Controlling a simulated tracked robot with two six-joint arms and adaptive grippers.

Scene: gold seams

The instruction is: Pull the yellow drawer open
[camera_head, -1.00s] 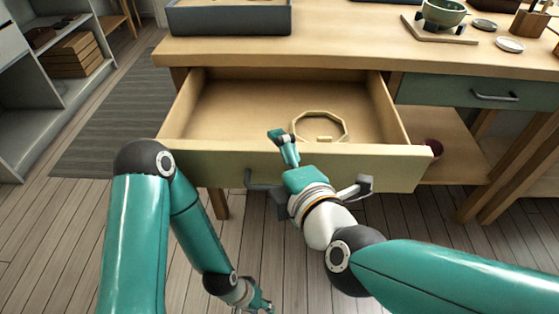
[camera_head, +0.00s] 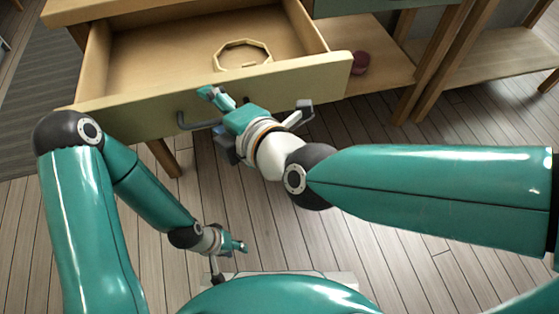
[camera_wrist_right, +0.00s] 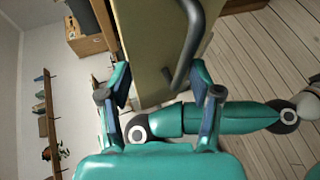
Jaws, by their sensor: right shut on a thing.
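The yellow drawer (camera_head: 130,110) stands open under the worktop, its pale yellow front facing me in the head view. Its dark handle (camera_head: 192,124) is on the front and is partly hidden by my right gripper; it also shows large in the right wrist view (camera_wrist_right: 190,45). My right gripper (camera_head: 228,122) is shut on the handle. In the right wrist view its two fingers (camera_wrist_right: 165,100) lie on either side of the handle and drawer front. My left gripper (camera_head: 238,246) hangs low over the floor, away from the drawer; its jaw state is unclear.
An octagonal wooden ring (camera_head: 265,47) lies inside the drawer. A dark red round object (camera_head: 361,62) sits on the lower shelf (camera_head: 385,85) to the right. Wooden legs (camera_head: 432,70) stand beside it. The plank floor (camera_head: 400,135) in front is clear.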

